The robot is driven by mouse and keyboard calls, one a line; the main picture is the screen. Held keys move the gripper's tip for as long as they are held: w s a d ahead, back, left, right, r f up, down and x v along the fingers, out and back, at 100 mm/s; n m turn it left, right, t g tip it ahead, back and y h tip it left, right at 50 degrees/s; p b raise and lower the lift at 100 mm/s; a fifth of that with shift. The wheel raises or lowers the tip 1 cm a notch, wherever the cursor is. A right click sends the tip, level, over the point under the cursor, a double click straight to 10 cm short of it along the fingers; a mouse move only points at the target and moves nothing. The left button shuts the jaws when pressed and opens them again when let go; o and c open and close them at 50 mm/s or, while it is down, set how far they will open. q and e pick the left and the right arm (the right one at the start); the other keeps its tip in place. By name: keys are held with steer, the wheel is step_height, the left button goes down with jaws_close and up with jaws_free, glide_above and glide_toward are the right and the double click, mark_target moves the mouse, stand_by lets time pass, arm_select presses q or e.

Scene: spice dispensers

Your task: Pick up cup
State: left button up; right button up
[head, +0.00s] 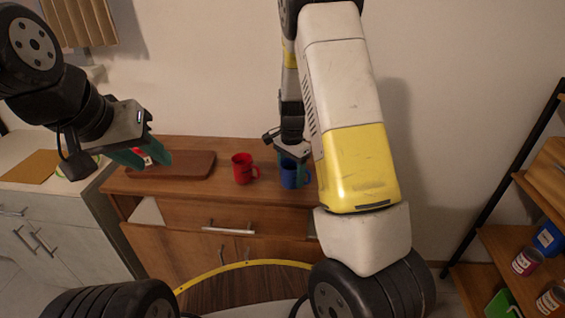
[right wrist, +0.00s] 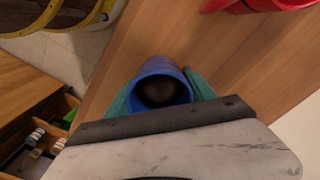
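A blue cup (head: 294,175) stands on the wooden cabinet top, partly hidden by my right arm. In the right wrist view the blue cup (right wrist: 160,88) is between the teal fingers of my right gripper (right wrist: 160,92), its dark mouth facing the camera. The fingers lie close along both sides; whether they press on it I cannot tell. A red cup (head: 243,168) stands upright to the left of the blue one, and its edge shows in the right wrist view (right wrist: 262,3). My left gripper (head: 144,157) is open and empty, above the left part of the cabinet top.
A brown wooden board (head: 185,166) lies on the cabinet (head: 205,195) left of the red cup. A white kitchen counter (head: 75,190) stands at the left. A shelf rack (head: 505,240) with jars is at the right. A wall is behind the cabinet.

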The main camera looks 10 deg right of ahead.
steer(key=c, duration=1.1)
steer(key=shift+r, duration=0.2)
